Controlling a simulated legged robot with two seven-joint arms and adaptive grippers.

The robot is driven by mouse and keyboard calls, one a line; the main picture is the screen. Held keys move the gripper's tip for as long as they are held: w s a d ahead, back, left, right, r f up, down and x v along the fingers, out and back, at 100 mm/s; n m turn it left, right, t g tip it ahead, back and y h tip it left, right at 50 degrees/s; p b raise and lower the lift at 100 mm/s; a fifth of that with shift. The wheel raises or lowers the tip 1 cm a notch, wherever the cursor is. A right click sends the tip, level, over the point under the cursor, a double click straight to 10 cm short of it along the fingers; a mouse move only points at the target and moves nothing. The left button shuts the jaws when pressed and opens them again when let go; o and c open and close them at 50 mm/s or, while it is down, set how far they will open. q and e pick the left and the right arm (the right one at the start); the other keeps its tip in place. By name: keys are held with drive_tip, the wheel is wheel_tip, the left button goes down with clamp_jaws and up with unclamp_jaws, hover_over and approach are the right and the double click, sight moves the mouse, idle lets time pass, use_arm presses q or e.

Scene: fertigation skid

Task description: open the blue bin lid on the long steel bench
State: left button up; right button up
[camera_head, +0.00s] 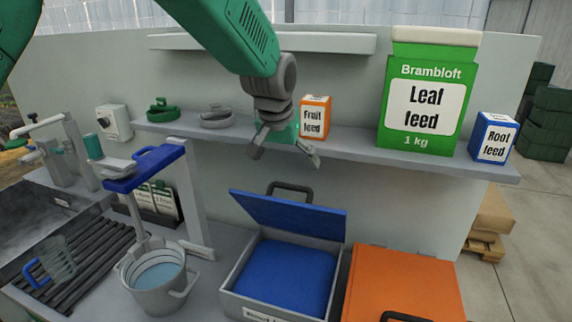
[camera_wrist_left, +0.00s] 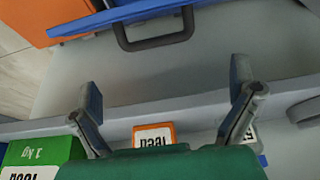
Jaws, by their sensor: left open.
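The blue bin lid (camera_head: 289,214) stands raised and tilted over its grey bin (camera_head: 232,297) on the steel bench (camera_head: 208,240). Its dark handle (camera_head: 290,188) is at the upper edge, and the blue contents (camera_head: 285,275) show below. In the left wrist view, the lid's edge (camera_wrist_left: 120,14) and handle (camera_wrist_left: 155,42) are at the top. My left gripper (camera_head: 285,153) is open and empty. It is above and apart from the lid, by the shelf and in front of the fruit feed box. My right gripper is not in view.
The shelf (camera_head: 370,151) holds the orange fruit feed box (camera_head: 315,118), a green leaf feed pack (camera_head: 425,100) and a blue root feed box (camera_head: 493,137). An orange lid (camera_head: 400,280) lies right of the blue bin. A bucket (camera_head: 155,278) stands left.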

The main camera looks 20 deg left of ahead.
use_arm(q)
drive_tip(key=v, duration=0.7)
idle(0.5)
drive_tip(key=shift+a+r, duration=0.1)
drive_tip(key=shift+r, duration=0.05)
drive_tip(key=v, duration=1.1)
drive_tip(key=shift+r, duration=0.35)
drive_tip(key=shift+s, duration=0.1)
